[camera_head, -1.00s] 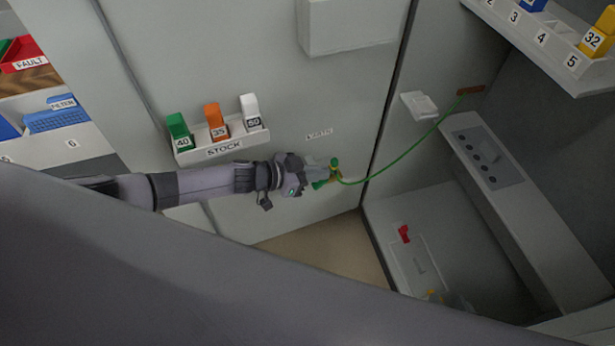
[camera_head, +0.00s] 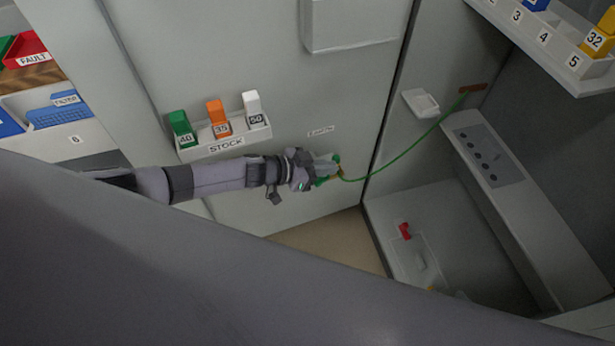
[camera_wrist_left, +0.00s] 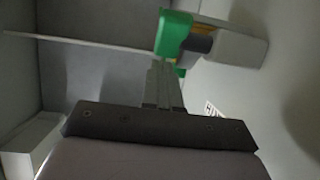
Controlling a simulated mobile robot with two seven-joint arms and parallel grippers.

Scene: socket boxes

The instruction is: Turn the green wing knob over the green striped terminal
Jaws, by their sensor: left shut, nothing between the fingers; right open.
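The green wing knob (camera_head: 337,159) is on the grey wall panel, small in the head view, at the near end of a green cable. In the left wrist view the knob (camera_wrist_left: 174,34) is a bright green block just beyond the fingertips, with a dark cylinder and a pale block beside it. My left gripper (camera_head: 324,167) is at the knob with its fingers together and nothing between them; the closed fingers also show in the left wrist view (camera_wrist_left: 163,82). I cannot tell whether they touch the knob. The terminal's green stripes cannot be made out. My right gripper is not in view.
A green cable (camera_head: 412,146) runs from the knob to a brown plate (camera_head: 473,88). A STOCK rack (camera_head: 226,144) holds green, orange and white blocks above my left arm. A white bracket (camera_head: 420,102) and a panel with dark round spots (camera_head: 487,157) are at the right.

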